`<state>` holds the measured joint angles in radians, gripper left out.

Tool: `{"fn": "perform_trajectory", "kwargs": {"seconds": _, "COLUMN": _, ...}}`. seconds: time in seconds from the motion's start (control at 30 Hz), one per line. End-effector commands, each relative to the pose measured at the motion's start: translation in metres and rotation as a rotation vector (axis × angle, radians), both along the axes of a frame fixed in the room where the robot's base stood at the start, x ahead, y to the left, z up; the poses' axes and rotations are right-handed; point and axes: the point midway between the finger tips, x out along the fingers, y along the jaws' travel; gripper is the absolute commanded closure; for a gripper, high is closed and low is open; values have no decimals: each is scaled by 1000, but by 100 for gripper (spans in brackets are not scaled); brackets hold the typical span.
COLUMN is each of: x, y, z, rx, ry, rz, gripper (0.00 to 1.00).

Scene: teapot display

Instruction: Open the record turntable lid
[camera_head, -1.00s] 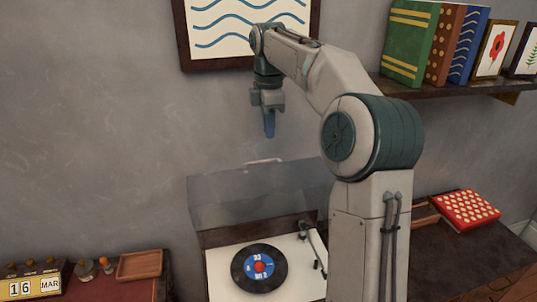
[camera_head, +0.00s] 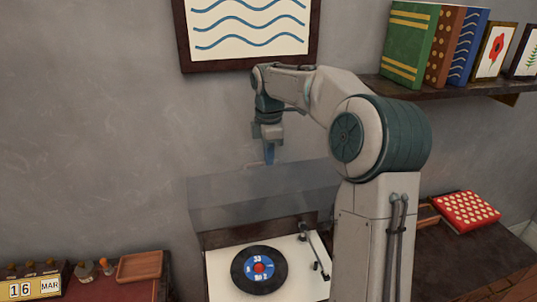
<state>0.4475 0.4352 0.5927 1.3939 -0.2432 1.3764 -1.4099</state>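The record turntable (camera_head: 221,262) has a pale deck with a black record (camera_head: 281,272) with a blue label on it, and a tonearm (camera_head: 316,254) at its right. Its see-through grey lid (camera_head: 235,203) stands raised at the back of the deck, leaving the record uncovered. My gripper (camera_head: 269,162) points down at the lid's upper edge, where the handle is now mostly hidden by the fingers. The blue fingers show as one narrow shape. I cannot tell whether they touch the handle or how far apart they are. My arm hides the lid's right end.
A wooden tray (camera_head: 139,267) and a calendar block (camera_head: 32,289) are at the lower left. A red dotted box (camera_head: 467,210) lies at the right. A shelf (camera_head: 448,90) with books and a wavy-line picture (camera_head: 250,27) are above. The wall is close behind the lid.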

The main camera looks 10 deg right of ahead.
Motion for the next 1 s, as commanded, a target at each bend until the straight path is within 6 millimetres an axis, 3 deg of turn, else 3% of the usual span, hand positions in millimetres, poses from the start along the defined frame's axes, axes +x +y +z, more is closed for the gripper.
{"fn": "perform_trajectory", "kwargs": {"seconds": 0.17, "x": 2, "y": 0, "z": 2, "rx": 0, "ry": -1, "rz": 0, "gripper": 100}}
{"fn": "perform_trajectory", "kwargs": {"seconds": 0.53, "x": 29, "y": 1, "z": 4, "rx": 1, "ry": -2, "rz": 1, "gripper": 100}}
{"fn": "perform_trajectory", "kwargs": {"seconds": 0.8, "x": 30, "y": 0, "z": 1, "rx": 0, "ry": -3, "rz": 1, "gripper": 100}}
{"fn": "perform_trajectory", "kwargs": {"seconds": 0.83, "x": 30, "y": 0, "z": 1, "rx": 0, "ry": -3, "rz": 1, "gripper": 86}}
{"fn": "perform_trajectory", "kwargs": {"seconds": 0.87, "x": 30, "y": 0, "z": 1, "rx": 0, "ry": -3, "rz": 1, "gripper": 82}}
{"fn": "perform_trajectory", "kwargs": {"seconds": 1.0, "x": 30, "y": 0, "z": 1, "rx": 0, "ry": -2, "rz": 1, "gripper": 82}}
